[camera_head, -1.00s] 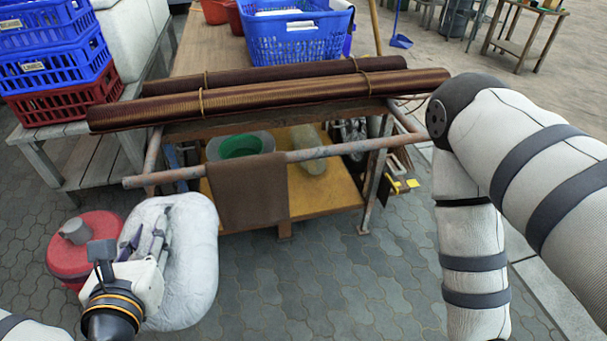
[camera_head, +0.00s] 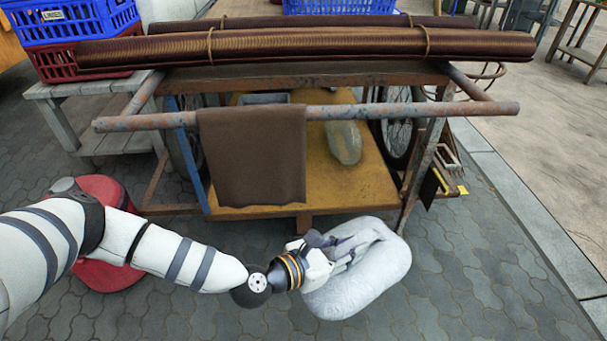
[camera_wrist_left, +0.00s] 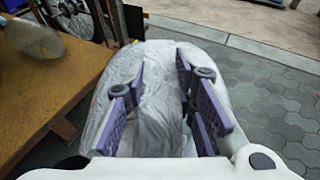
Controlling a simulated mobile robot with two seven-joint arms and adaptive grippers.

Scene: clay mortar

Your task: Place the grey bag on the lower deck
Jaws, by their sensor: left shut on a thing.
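The grey bag (camera_head: 362,277) is a pale, plump sack low in front of the cart, right of centre in the head view. My left gripper (camera_head: 345,246) is shut on it; in the left wrist view the purple fingers (camera_wrist_left: 160,100) press into the bag (camera_wrist_left: 155,75) from both sides. The lower deck (camera_head: 345,190) is a yellow-brown board under the cart, and its edge also shows at left in the left wrist view (camera_wrist_left: 45,85). The bag is in front of the deck's right end, outside it. My right gripper is not in view.
A brown cloth (camera_head: 252,160) hangs from the cart's front bar (camera_head: 400,110) over the deck's left half. A greenish sack (camera_head: 344,142) lies on the deck. A cart leg (camera_head: 422,170) stands at the right. Rolled brown material (camera_head: 320,45) lies on top. A red container (camera_head: 105,235) stands left.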

